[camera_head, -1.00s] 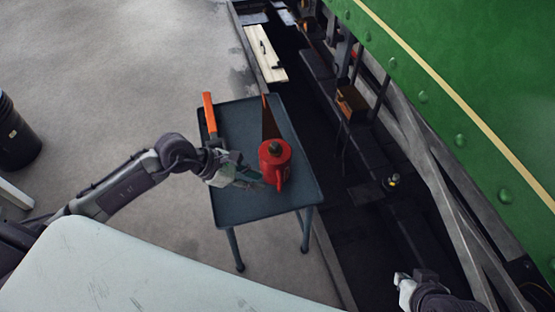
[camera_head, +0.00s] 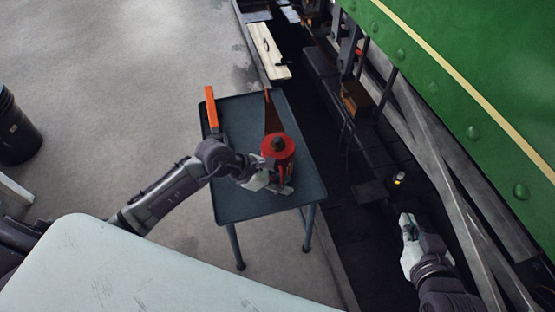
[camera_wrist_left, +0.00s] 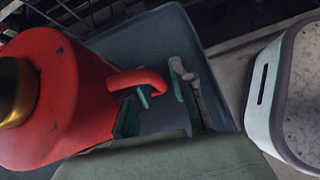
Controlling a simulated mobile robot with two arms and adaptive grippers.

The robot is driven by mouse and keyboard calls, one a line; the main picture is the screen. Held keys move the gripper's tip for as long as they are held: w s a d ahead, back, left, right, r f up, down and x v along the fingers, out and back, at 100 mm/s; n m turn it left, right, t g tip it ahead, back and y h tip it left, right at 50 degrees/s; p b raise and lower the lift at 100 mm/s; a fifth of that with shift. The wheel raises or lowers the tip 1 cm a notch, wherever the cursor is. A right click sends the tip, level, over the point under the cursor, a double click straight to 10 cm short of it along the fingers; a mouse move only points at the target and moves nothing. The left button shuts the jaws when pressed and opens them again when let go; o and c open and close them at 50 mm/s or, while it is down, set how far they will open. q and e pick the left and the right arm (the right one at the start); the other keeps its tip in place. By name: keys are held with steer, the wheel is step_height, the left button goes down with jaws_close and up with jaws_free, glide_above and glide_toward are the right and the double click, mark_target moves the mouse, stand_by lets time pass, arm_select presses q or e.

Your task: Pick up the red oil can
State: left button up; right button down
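The red oil can (camera_head: 279,147) stands on the blue-grey table (camera_head: 240,207), toward its right side. In the left wrist view the can (camera_wrist_left: 60,100) fills the left, with a brassy neck and a red curved handle (camera_wrist_left: 138,78). My left gripper (camera_head: 270,183) is low beside the can's near side. In the wrist view its green-padded fingers (camera_wrist_left: 163,95) are apart, with the handle's curved end at the gap between them. I see no firm grip on it. My right gripper (camera_head: 410,228) is at the lower right, away from the can; its finger gap is unclear.
An orange-handled tool (camera_head: 211,108) lies at the table's left edge, and a brown pointed piece (camera_head: 272,112) is behind the can. The green tram side (camera_head: 490,80) and dark running gear (camera_head: 345,100) stand to the right. A black bucket (camera_head: 15,130) is far left.

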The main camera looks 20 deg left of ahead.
mark_target(283, 175)
arm_select(q)
jaws_close()
steer(key=shift+r, duration=0.2)
stand_by(0.3)
